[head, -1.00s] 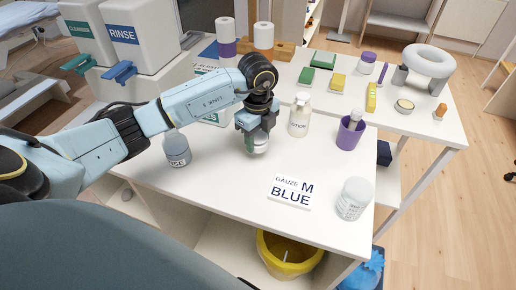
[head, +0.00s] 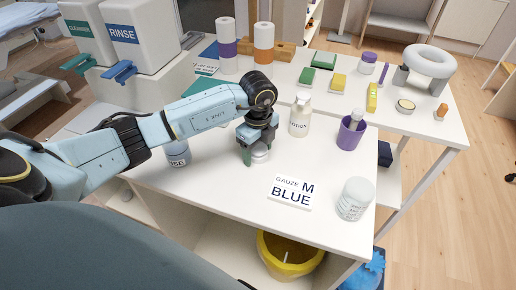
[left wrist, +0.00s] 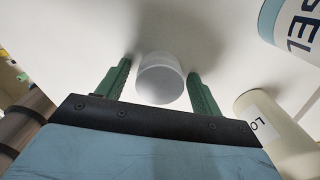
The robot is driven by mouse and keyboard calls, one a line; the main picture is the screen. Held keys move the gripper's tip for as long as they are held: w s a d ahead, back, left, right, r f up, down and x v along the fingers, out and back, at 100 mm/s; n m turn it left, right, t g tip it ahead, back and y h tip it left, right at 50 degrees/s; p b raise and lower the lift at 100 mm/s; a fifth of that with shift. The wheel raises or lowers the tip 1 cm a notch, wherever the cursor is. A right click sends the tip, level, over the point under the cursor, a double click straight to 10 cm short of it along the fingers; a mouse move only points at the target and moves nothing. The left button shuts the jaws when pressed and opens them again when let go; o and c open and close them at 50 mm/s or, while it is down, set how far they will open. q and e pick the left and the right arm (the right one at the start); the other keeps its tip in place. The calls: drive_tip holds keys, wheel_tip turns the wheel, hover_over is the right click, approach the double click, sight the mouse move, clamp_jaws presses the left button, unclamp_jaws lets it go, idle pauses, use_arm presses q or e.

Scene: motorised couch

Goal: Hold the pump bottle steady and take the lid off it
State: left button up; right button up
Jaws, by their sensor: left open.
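The cream pump bottle (head: 300,118), with a pale top and a label reading LOTION, stands upright on the white table. It also shows in the left wrist view (left wrist: 275,125), at the lower right, outside the fingers. My left gripper (head: 255,155) is open, low over the table, to the left of the pump bottle. In the left wrist view, a small whitish cylinder (left wrist: 160,78) lies between the green fingers (left wrist: 160,88), with a gap on each side. It shows partly under the gripper in the head view (head: 262,154). My right gripper is not in view.
A blue-grey labelled bottle (head: 178,156) stands left, partly behind my arm. A yellow bin (head: 270,262) is below the table's front edge.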

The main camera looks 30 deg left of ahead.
sight(258, 148)
use_arm(q)
wheel_tip(258, 148, up, 12)
drive_tip(key=p, duration=0.1)
drive_tip(key=shift+r, duration=0.15)
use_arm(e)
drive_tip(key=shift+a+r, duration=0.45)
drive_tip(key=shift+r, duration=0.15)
